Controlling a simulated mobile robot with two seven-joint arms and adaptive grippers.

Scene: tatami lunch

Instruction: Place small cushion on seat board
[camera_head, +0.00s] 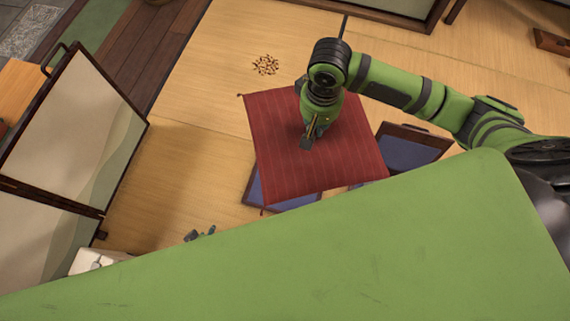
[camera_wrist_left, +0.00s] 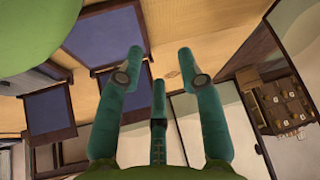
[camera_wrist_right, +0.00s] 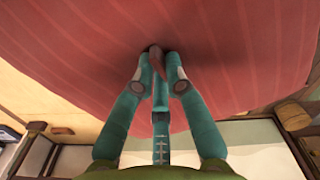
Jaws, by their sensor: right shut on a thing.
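A red striped cushion (camera_head: 275,125) hangs from my right gripper (camera_head: 310,138). In the right wrist view the fingers of my right gripper (camera_wrist_right: 160,62) pinch a fold in the middle of the cushion (camera_wrist_right: 245,50). The cushion partly covers blue panels in dark wooden frames, one at lower left (camera_head: 285,190) and one at right (camera_head: 410,150); which is the seat board I cannot tell.
A folding screen (camera_head: 75,110) stands at left. A small brown patterned item (camera_head: 265,65) lies on the tatami (camera_head: 205,85) beyond the cushion. My green body part hides the lower head view. A white box (camera_head: 92,262) is at lower left.

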